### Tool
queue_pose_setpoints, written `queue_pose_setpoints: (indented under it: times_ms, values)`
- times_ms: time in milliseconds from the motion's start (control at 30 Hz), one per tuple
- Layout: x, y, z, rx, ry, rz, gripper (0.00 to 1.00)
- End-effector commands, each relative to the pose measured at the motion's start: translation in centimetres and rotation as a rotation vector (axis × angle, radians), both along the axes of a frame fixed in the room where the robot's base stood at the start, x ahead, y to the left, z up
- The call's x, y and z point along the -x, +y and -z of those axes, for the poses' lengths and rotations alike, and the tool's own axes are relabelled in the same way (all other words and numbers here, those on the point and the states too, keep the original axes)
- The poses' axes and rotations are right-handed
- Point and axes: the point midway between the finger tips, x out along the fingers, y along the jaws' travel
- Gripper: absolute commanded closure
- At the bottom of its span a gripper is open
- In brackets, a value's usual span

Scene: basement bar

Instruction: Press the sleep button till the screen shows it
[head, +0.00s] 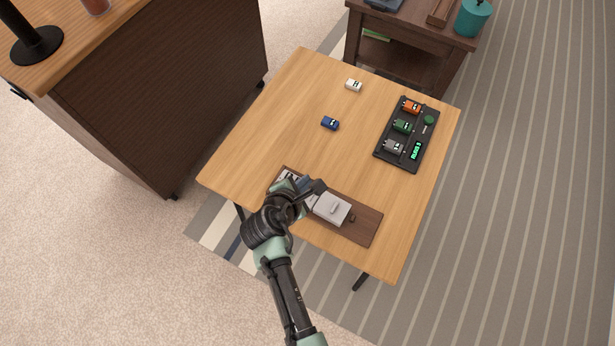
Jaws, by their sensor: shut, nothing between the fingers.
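A brown board (363,230) lies along the front edge of the wooden table. A light grey box-like part (332,208) with a small raised piece on top sits on it, with a small dark knob-like piece (352,218) to its right. A white and dark panel (289,176) shows at the board's left end, partly hidden by my arm. I cannot make out any writing, or which part is the sleep button or the screen. My gripper (318,187) is shut and empty, over the board between the panel and the grey box. I cannot tell whether it touches anything.
A black tray (381,151) at the table's right holds orange, green and grey toy cars, a green round piece and a lit green display (416,151). A blue car (330,123) and a white car (354,85) stand on the table (270,110). The table's left is clear.

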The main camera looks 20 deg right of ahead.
Motion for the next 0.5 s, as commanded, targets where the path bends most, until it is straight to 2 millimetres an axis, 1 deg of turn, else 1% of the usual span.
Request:
queue_pose_setpoints:
  times_ms: [167,267,500]
  values:
    - [0.0,0.0,0.0,0.000,0.000,0.000,1.00]
    - [0.0,0.0,-0.3,0.000,0.000,0.000,1.00]
    - [0.0,0.0,-2.5,0.000,-0.001,-0.001,1.00]
